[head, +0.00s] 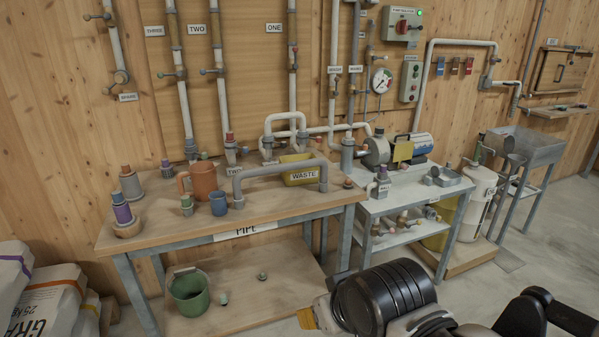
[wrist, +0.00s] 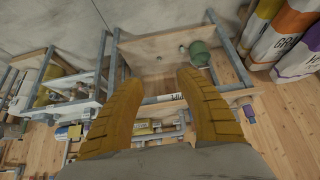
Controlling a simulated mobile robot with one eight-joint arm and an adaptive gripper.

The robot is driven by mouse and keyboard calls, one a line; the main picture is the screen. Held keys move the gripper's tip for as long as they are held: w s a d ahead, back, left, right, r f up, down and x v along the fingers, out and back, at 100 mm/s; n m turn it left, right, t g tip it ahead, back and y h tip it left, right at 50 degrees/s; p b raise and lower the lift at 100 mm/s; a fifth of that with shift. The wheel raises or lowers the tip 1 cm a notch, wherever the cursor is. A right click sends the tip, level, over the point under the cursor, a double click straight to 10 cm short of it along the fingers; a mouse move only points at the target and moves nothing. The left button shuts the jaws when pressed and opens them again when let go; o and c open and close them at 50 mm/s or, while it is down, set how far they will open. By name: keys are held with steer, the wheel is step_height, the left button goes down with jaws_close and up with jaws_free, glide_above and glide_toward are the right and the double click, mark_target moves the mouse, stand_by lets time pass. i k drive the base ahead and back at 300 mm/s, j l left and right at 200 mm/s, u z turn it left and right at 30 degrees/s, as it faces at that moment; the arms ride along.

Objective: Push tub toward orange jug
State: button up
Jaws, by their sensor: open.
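The yellow tub (head: 299,179), labelled WASTE, stands on the wooden bench to the right of centre. A grey pipe arch partly hides it from the front. The orange jug (head: 204,182) stands on the same bench, left of the tub and apart from it. My gripper (wrist: 157,85) is open and empty in the wrist view, its two yellow ridged fingers spread apart. In the head view only a bit of it shows at the bottom, low in front of the bench and well away from the tub.
A blue mug (head: 219,203) and a small green-grey fitting (head: 187,205) stand near the jug. A green bucket (head: 189,293) sits on the lower shelf. Feed sacks (head: 50,300) lie at the left. The bench's front strip is clear.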

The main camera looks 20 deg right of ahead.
mark_target(311, 175)
steer(key=i+l+z, duration=0.1)
steer(key=i+z, duration=0.2)
steer(key=i, duration=0.5)
steer(key=i+j+z, duration=0.1)
steer(key=i+z, duration=0.2)
steer(key=i, duration=1.05)
